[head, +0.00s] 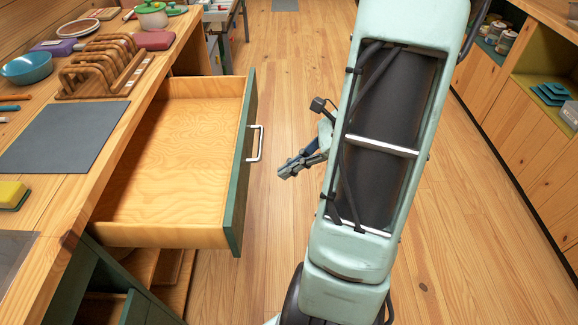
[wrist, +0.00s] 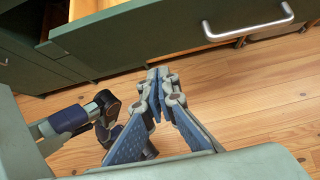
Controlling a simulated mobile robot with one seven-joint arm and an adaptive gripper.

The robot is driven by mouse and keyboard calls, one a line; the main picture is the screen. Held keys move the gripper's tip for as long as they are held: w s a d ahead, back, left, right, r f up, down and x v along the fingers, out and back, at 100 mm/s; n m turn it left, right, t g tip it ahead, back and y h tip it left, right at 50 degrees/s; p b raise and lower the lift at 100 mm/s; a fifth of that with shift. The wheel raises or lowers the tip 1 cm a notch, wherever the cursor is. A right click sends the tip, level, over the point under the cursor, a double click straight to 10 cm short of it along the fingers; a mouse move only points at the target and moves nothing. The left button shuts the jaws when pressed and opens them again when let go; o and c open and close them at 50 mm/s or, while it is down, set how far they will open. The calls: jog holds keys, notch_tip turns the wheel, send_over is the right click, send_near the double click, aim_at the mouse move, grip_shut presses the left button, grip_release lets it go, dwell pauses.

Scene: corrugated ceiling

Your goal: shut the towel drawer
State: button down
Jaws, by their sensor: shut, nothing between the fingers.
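The drawer (head: 168,165) is pulled far out from under the wooden counter in the head view. It looks empty inside. Its green front (head: 240,165) carries a silver bar handle (head: 255,143). My gripper (head: 281,172) is to the right of the drawer front, a short gap from the handle, and touches neither. In the wrist view my gripper (wrist: 160,72) is shut with nothing between its fingers. The handle (wrist: 248,27) shows beyond the fingertips, up and to the right, on the green drawer front (wrist: 170,35).
The counter (head: 60,205) holds a blue bowl (head: 26,67), a wooden rack (head: 103,65), a dark mat (head: 65,137) and a yellow sponge (head: 12,194). Another green drawer or door (head: 130,305) stands partly open below. Wooden cabinets (head: 520,120) line the right. The floor between is clear.

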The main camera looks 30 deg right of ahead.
aim_at(244, 188)
jog(key=w+a+f, duration=0.1)
jog(key=a, duration=0.1)
jog(key=w+a+f+b, duration=0.1)
jog(key=a+f, duration=0.1)
jog(key=w+a+f, duration=0.1)
jog(key=w+a, duration=0.1)
jog(key=shift+w+a+f, duration=0.1)
jog(key=shift+a+f, duration=0.05)
jog(key=shift+w+a, duration=0.25)
jog(key=shift+a, duration=0.05)
jog(key=shift+a, duration=0.1)
jog(key=w+a, duration=0.6)
jog(key=a, duration=0.3)
jog(key=w+a, duration=0.6)
jog(key=a, duration=0.2)
jog(key=w+a, duration=0.6)
jog(key=a, duration=0.3)
jog(key=shift+a, duration=0.3)
jog(key=shift+w+a, duration=0.15)
jog(key=shift+a, duration=0.05)
jog(key=shift+r, duration=0.25)
